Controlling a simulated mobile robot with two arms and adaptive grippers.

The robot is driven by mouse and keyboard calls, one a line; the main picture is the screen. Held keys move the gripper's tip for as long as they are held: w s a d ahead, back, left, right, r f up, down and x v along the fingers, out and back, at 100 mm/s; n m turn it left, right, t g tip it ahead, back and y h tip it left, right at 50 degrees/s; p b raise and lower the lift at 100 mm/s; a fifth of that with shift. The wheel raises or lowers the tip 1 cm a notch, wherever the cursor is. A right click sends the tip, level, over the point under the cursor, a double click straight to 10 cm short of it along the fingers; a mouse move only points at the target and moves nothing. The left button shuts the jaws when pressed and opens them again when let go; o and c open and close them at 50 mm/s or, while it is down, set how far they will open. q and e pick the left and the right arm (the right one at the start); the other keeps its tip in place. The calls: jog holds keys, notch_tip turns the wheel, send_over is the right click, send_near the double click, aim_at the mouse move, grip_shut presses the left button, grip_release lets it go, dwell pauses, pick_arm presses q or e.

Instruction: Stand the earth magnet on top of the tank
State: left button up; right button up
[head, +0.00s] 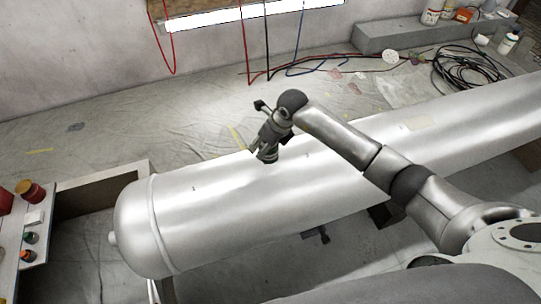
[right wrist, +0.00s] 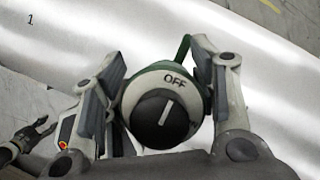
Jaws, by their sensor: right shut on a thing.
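The tank (head: 225,205) is a long silver cylinder with a rounded left end, lying across the head view; it also fills the background of the right wrist view (right wrist: 265,100). My right gripper (head: 266,147) points down over the tank's upper side. In the right wrist view its fingers (right wrist: 160,100) are shut on both sides of the earth magnet (right wrist: 150,80), a round body with a black knob and the word OFF. A green strip shows behind it. Whether the magnet touches the tank is hidden. A dark gripper-like shape, probably my left gripper (right wrist: 25,138), shows at the left edge, its jaws unclear.
A shelf (head: 30,225) with red jars stands at the left, beside the tank's end. A grey ledge (head: 410,38) with bottles, and a coil of black cable (head: 468,68), lie at the back right. The sheeted floor (head: 110,130) behind the tank is mostly clear.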

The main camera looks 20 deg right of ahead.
aim_at(270, 153)
jog(key=shift+d+f+b, duration=0.35)
jog(key=shift+d+f, duration=0.05)
jog(key=shift+f, duration=0.1)
jog(key=f+b, duration=0.1)
jog(key=f, duration=0.1)
jog(key=d+f+b, duration=0.1)
jog(key=f+b, duration=0.1)
jog(key=shift+f, duration=0.1)
jog(key=o, duration=0.8)
jog(key=shift+f, duration=0.15)
jog(key=o, duration=0.4)
jog(key=shift+o, duration=0.2)
